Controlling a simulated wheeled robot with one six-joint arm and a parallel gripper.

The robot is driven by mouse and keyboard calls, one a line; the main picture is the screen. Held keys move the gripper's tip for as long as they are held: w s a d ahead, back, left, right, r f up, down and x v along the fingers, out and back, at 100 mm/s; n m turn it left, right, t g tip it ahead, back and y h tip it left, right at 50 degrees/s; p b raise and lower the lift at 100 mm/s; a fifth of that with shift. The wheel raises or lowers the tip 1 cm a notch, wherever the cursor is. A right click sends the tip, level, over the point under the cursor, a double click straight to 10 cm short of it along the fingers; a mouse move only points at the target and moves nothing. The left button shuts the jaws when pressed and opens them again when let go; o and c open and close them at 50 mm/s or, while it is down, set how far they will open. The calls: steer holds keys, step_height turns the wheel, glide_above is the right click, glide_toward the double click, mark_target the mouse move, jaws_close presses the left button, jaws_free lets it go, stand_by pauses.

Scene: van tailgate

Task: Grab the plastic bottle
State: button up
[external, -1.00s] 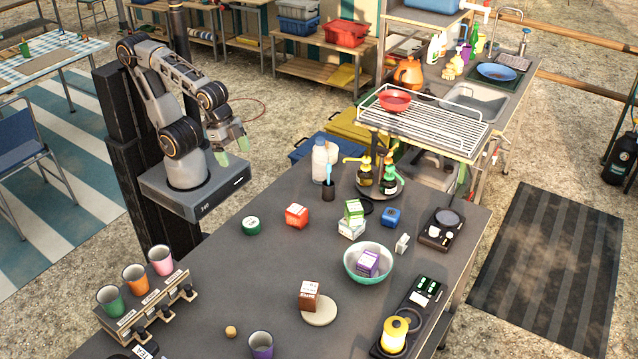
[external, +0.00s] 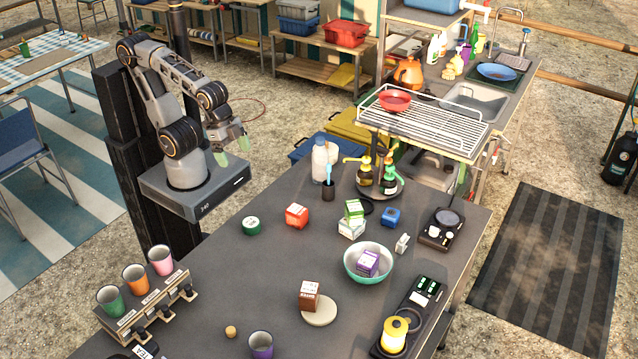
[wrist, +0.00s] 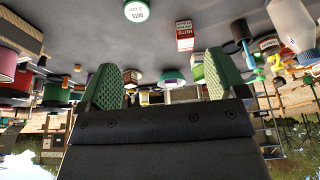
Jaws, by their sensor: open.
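A pale plastic bottle (external: 319,162) stands upright at the table's far edge, beside a dark cup holding a blue tool. A whitish bottle (wrist: 290,22) is at the upper right of the wrist view, which looks upside down. My gripper (external: 232,152) hangs to the left of the bottles, well apart from them, near my base. Its green-padded fingers also show in the wrist view (wrist: 164,76), spread wide with nothing held between them.
Two pump bottles (external: 376,176) stand on a round tray just right of the plastic bottle. The dark cup (external: 328,190) is close in front. A red box (external: 297,215) and green tin (external: 252,225) sit nearer. The table's left middle is mostly clear.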

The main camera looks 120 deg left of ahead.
steer(key=s+a+f+n+g+b, duration=0.1)
steer(key=s+a+f+n+b, duration=0.15)
steer(key=a+f+n, duration=0.45)
steer(key=n+t+y, duration=0.2)
steer(key=n+t, duration=0.9)
steer(key=n, duration=2)
glide_toward(320, 160)
steer(key=s+a, duration=0.3)
steer(key=shift+g, duration=0.3)
steer(key=shift+d+f+p+x, duration=0.1)
steer(key=shift+d+p+x, duration=0.1)
steer(key=shift+x, duration=1.8)
steer(key=shift+d+f+p+x, duration=0.1)
steer(key=shift+p+x, duration=0.1)
steer(key=shift+x, duration=1.8)
steer(key=shift+d+f+p+x, duration=0.1)
steer(key=shift+d+p+x, duration=0.1)
steer(key=shift+x, duration=1.85)
steer(key=shift+c, duration=0.4)
